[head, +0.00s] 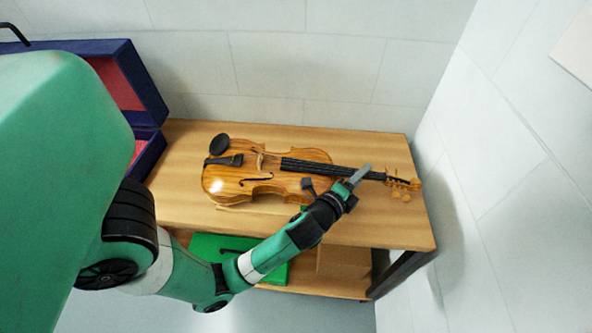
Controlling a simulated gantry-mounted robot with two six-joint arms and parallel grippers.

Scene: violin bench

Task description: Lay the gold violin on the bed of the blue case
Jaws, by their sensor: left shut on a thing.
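The gold violin (225,183) lies face up over the wooden bench, its scroll pointing right and its dark chin rest at the left end. My left gripper (355,179) is shut on the violin's neck, to the right of the body. I cannot tell whether the violin touches the bench top or is slightly raised. The blue case (150,88) stands open at the left, with red lining inside its lid and lower part. My left arm hides much of the case, including most of its bed. My right gripper is not in view.
The wooden bench (395,225) has bare room around the violin. A green case or box (215,243) sits on the lower shelf, partly behind my arm. Pale walls close off the back and right.

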